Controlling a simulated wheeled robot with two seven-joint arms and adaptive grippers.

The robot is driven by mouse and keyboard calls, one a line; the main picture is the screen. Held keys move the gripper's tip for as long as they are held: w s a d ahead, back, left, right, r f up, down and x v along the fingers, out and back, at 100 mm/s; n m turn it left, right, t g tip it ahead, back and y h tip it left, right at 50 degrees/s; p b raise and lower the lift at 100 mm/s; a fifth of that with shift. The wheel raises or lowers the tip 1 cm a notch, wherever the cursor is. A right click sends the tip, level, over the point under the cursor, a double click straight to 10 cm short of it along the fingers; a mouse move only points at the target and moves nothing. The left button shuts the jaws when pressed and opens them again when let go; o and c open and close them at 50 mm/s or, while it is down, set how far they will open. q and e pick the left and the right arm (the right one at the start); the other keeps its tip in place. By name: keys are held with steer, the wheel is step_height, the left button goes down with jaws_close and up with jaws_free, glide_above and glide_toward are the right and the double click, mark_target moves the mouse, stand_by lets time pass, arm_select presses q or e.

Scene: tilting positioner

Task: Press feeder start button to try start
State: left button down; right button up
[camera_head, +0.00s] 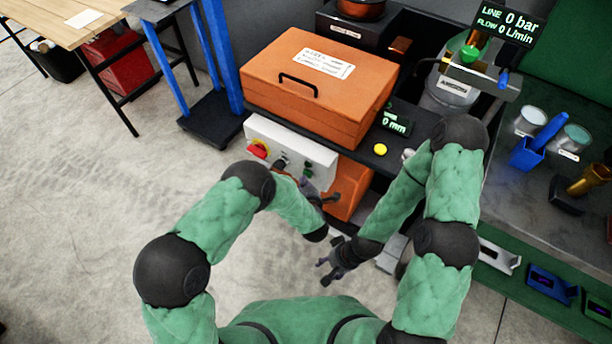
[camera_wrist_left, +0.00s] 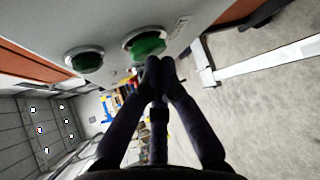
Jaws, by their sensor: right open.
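The pale grey control panel (camera_head: 268,132) is below the orange box. On it are a red knob on yellow (camera_head: 258,149), a dark knob (camera_head: 281,163) and green buttons (camera_head: 308,170). In the left wrist view two green buttons show, a farther one (camera_wrist_left: 85,60) and one by the fingers (camera_wrist_left: 147,45). My left gripper (camera_head: 319,197) is at the panel's lower right; its closed fingertips (camera_wrist_left: 160,66) overlap the edge of the right button in the wrist view. I cannot tell whether they touch. Button labels are unreadable. My right gripper (camera_head: 330,268) is open, empty, and lower, away from the panel.
An orange lidded box (camera_head: 310,85) sits above the panel. A yellow button (camera_head: 380,150) and a small display (camera_head: 396,123) are on the dark bench right of it. A gas display (camera_head: 507,22) reads 0 bar, 0 L/min.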

arm_select(q)
steer(key=shift+w+d, duration=0.15)
stand_by(0.6)
steer(key=shift+s+a, duration=0.55)
steer(key=shift+s, duration=0.15)
steer(key=s+a, duration=0.1)
steer(key=s, duration=0.1)
steer(key=s+a+p, duration=0.1)
steer(key=s+a, duration=0.1)
stand_by(0.4)
stand_by(0.7)
